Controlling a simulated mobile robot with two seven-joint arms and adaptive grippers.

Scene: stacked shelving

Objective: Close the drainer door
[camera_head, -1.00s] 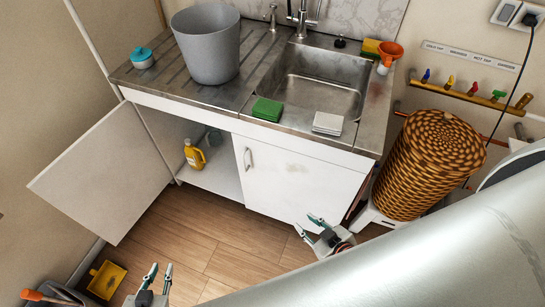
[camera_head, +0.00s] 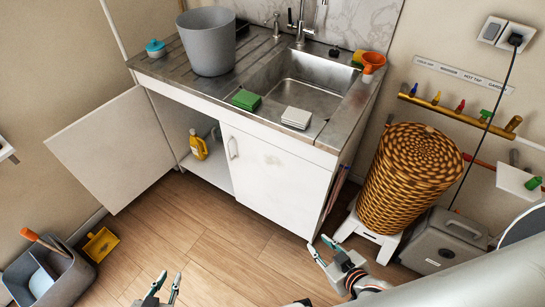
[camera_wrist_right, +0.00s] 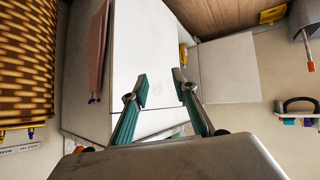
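The drainer door (camera_head: 112,148) is the white left door of the sink cabinet. It stands wide open, swung out to the left, with the shelf inside exposed. The right cabinet door (camera_head: 272,180) is shut and has a metal handle. My left gripper (camera_head: 166,280) is open and empty at the bottom of the head view, in front of and below the drainer door. My right gripper (camera_head: 322,250) is open and empty near the cabinet's lower right corner. In the right wrist view its fingers (camera_wrist_right: 160,88) are spread, with the open door (camera_wrist_right: 228,68) beyond them.
A yellow bottle (camera_head: 198,146) stands inside the open cabinet. A grey bin (camera_head: 62,285) and yellow dustpan (camera_head: 101,244) lie on the floor at left. A wicker basket (camera_head: 410,180) stands right of the cabinet. The wooden floor (camera_head: 190,235) before the cabinet is clear.

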